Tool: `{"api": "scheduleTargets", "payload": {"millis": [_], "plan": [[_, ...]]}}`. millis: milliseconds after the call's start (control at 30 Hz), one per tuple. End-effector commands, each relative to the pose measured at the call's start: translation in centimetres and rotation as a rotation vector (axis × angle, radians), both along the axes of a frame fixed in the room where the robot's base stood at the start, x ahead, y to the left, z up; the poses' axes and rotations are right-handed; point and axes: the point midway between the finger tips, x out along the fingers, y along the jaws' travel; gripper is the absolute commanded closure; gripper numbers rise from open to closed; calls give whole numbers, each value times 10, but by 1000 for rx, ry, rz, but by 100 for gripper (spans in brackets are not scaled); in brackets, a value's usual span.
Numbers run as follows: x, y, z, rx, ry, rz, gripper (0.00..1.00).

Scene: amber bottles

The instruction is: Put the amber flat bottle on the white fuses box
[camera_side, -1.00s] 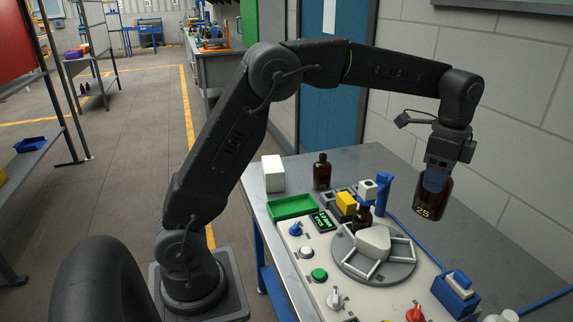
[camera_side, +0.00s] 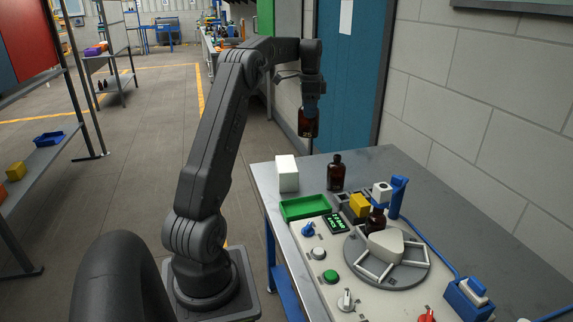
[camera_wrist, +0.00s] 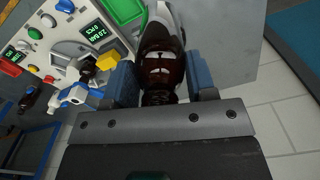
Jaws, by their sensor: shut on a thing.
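My gripper (camera_side: 311,101) is shut on the amber flat bottle (camera_side: 308,126), which hangs upright in the air. In the side view they appear above and slightly right of the white fuses box (camera_side: 287,175), which stands at the table's far left corner. How far they are from it in depth I cannot tell. In the wrist view the bottle (camera_wrist: 160,65) sits between the blue fingers of my gripper (camera_wrist: 162,85). A pale patch shows past its far end; I cannot tell what it is. The box's top looks bare.
A second amber bottle (camera_side: 336,174) stands on the table (camera_side: 420,190) right of the box. A third (camera_side: 376,222) is on the panel near the grey turntable (camera_side: 415,270). A green tray (camera_side: 305,207) lies just in front of the box.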

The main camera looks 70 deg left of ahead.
Motion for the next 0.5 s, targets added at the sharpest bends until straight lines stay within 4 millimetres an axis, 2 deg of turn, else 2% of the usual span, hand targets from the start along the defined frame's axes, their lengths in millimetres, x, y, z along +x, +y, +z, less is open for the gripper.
{"api": "scheduleTargets", "payload": {"millis": [33,100,300,500], "plan": [[-12,13,0,1,-1,27,76],[-25,25,0,1,-1,52,76],[-53,49,0,1,-1,105,76],[-50,45,-33,-4,2,98,76]]}}
